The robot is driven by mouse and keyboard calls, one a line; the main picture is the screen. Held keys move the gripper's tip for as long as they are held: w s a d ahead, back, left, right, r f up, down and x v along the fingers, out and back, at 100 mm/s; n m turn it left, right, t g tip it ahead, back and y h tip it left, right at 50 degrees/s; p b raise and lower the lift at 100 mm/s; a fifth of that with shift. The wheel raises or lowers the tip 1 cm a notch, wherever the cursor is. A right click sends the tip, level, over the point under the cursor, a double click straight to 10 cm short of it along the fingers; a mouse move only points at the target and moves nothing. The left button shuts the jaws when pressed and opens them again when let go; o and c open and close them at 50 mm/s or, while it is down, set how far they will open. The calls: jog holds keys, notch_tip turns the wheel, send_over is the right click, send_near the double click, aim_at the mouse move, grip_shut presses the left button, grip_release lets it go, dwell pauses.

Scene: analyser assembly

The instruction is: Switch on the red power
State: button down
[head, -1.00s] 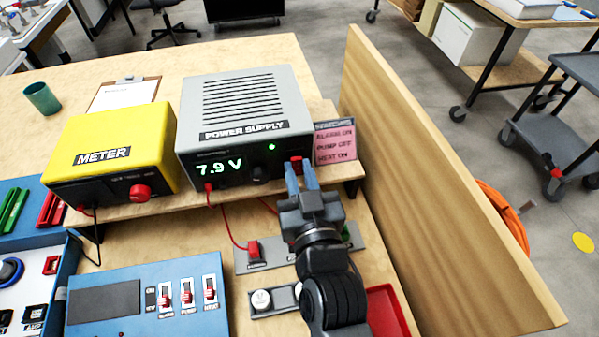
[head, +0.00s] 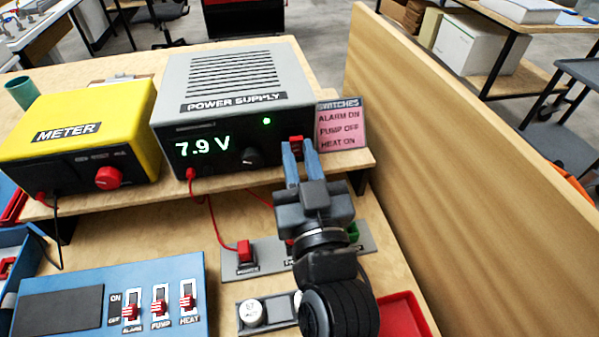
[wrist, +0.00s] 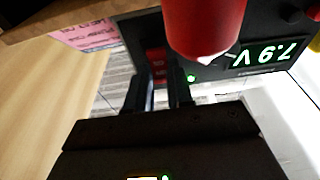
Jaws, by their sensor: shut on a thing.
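The grey power supply (head: 235,85) stands on the wooden shelf, with its display reading 7.9 V and a green lamp lit. Its red power switch (head: 297,140) is at the right end of the black front panel. My gripper (head: 299,150) is at this switch, shut on it with a blue-looking finger on each side. In the wrist view, which shows the panel upside down, the red switch (wrist: 156,62) appears between the dark fingers. The fingers partly hide the switch, so its position is unclear.
A pink switches note (head: 340,127) stands right of the supply, near a tall wooden side panel (head: 455,130). The yellow meter (head: 75,125) is at left. Below are a blue switch panel (head: 110,290) and a red tray (head: 405,315). A red cylinder (wrist: 205,25) looms in the wrist view.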

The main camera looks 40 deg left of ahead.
aim_at(294, 115)
jog(key=shift+b, duration=0.55)
jog(key=c, duration=1)
grip_release()
jog(key=shift+r+p, duration=0.35)
jog(key=shift+r, duration=0.15)
notch_tip(294, 115, up, 3)
jog(key=shift+f+y+p, duration=0.15)
jog(key=shift+y+p, duration=0.15)
jog(key=shift+p, duration=0.25)
jog(key=d+r+b, duration=0.2)
jog(key=d+r, duration=0.5)
jog(key=d, duration=0.4)
jog(key=shift+d, duration=0.35)
